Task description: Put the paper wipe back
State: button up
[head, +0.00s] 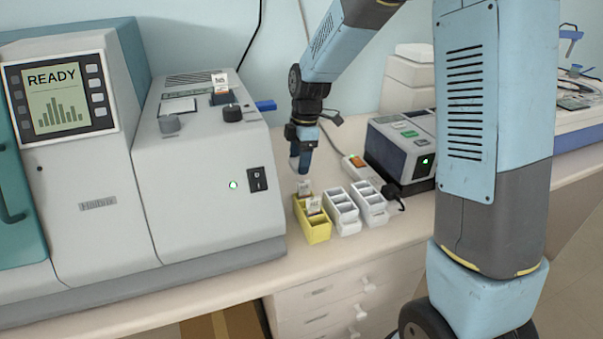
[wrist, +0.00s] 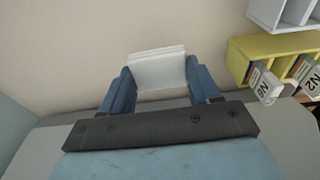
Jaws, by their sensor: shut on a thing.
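My gripper (wrist: 160,85) is shut on the paper wipe (wrist: 160,68), a white folded pad between the two blue fingers. In the head view my gripper (head: 301,160) points down above the bench, behind the yellow rack. I cannot tell how far the wipe is above the bench.
A yellow rack (head: 318,233) with labelled slides stands on the bench (head: 262,110), beside two white racks (head: 347,226). A large grey machine (head: 205,190) is on the left. A dark box device (head: 388,155) with a green light is on the right.

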jog(key=shift+f, duration=2.45)
jog(key=shift+f, duration=0.15)
jog(key=o, duration=0.8)
jog(key=shift+o, duration=1.1)
jog(key=shift+s+f, duration=0.15)
